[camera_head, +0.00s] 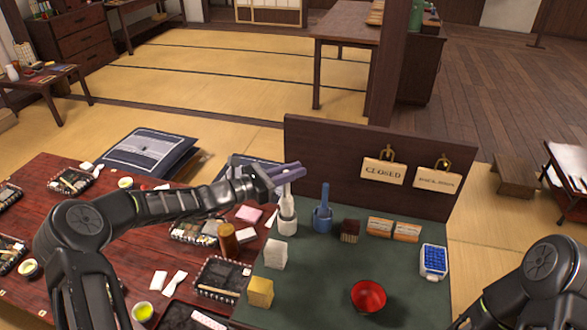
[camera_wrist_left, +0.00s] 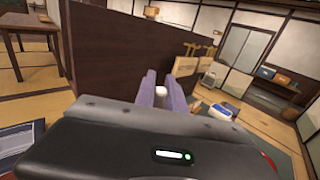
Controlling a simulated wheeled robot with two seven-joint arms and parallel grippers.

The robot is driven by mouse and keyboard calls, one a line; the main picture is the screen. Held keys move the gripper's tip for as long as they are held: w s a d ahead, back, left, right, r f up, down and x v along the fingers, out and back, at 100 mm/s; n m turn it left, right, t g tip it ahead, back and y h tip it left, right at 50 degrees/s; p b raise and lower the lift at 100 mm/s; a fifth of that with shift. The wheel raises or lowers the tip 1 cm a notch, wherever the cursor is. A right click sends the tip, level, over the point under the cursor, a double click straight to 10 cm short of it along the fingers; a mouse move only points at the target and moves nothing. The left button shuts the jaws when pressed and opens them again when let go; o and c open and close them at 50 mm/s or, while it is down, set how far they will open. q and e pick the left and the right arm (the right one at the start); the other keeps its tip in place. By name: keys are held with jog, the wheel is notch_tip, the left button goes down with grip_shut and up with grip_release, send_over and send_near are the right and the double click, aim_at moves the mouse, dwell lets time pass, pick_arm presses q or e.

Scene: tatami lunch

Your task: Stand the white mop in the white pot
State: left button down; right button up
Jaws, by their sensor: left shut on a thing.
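The white mop (camera_head: 287,192) is upright at the back left of the green mat, its top between the fingers of my left gripper (camera_head: 284,172). The gripper is shut on it; in the left wrist view the white handle end (camera_wrist_left: 160,92) shows between the two purple fingers. The white pot (camera_head: 287,221) stands directly below, and the mop's lower part appears to be inside its mouth. I cannot tell whether the mop touches the pot's bottom. My right arm shows at the lower right, with its gripper out of view.
A blue brush in a blue pot (camera_head: 323,216) stands just to the right. A dark upright board (camera_head: 330,160) with hanging signs rises behind. A brown cylinder (camera_head: 228,240) and white block (camera_head: 276,254) are near. A red bowl (camera_head: 368,296) sits in front; the mat's middle (camera_head: 325,262) is clear.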

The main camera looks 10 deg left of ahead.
pick_arm(q)
jog(key=shift+f+b, duration=1.05)
jog(key=shift+f, duration=0.8)
jog(key=c, duration=1.3)
grip_release()
jog(key=b+v, duration=0.1)
jog(key=v, duration=0.6)
jog(key=shift+s+a, duration=0.25)
jog(key=shift+s, duration=0.05)
